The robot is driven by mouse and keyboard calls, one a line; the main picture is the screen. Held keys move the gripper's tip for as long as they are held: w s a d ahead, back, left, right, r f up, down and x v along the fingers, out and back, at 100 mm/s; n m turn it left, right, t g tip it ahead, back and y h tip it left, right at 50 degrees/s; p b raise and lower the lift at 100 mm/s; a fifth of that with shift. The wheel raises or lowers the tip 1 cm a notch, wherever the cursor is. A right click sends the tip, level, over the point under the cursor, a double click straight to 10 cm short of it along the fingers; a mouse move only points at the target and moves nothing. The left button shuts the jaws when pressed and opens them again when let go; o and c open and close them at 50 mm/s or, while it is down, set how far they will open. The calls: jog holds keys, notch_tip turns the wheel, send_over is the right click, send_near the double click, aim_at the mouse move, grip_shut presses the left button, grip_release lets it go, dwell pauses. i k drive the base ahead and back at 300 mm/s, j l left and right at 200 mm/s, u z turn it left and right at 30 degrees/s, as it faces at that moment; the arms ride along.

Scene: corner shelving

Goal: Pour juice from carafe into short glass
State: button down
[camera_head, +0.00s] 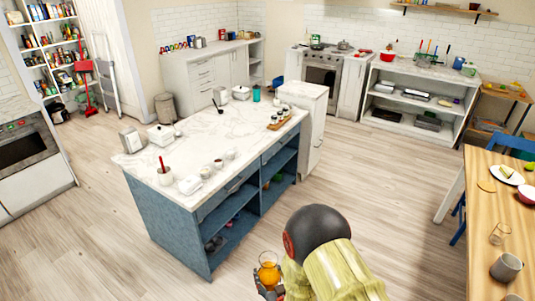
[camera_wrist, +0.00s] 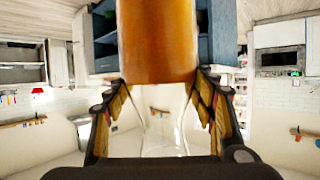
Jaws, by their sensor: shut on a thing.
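The carafe (camera_head: 269,268) is clear glass with orange juice in it, upright at the bottom centre of the head view. In the wrist view, its orange juice (camera_wrist: 157,40) fills the top centre, with clear glass below it between the fingers. My gripper (camera_head: 268,290) is shut on the carafe; its fingers also show in the wrist view (camera_wrist: 162,112), one on each side of the glass. A clear glass (camera_head: 500,234) stands on the wooden table at right. Another clear glass is partly cut off at the bottom edge (camera_head: 514,297). I cannot tell which is the short glass.
The wooden table (camera_head: 483,222) at right also holds a grey mug (camera_head: 506,267), a plate with food (camera_head: 507,175) and a red bowl (camera_head: 527,194). A blue chair (camera_head: 513,146) stands beside it. The marble-topped island (camera_head: 200,142) is left of my arm. Open floor lies between island and table.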

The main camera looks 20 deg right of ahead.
aim_at(500, 232)
jog(key=i+z, duration=0.3)
jog(key=i, duration=0.35)
jog(key=i+z, duration=0.25)
jog(key=i, duration=0.4)
jog(key=i+z, duration=0.1)
jog(key=z, duration=0.35)
jog(key=i+j+z, duration=0.1)
jog(key=z, duration=2.85)
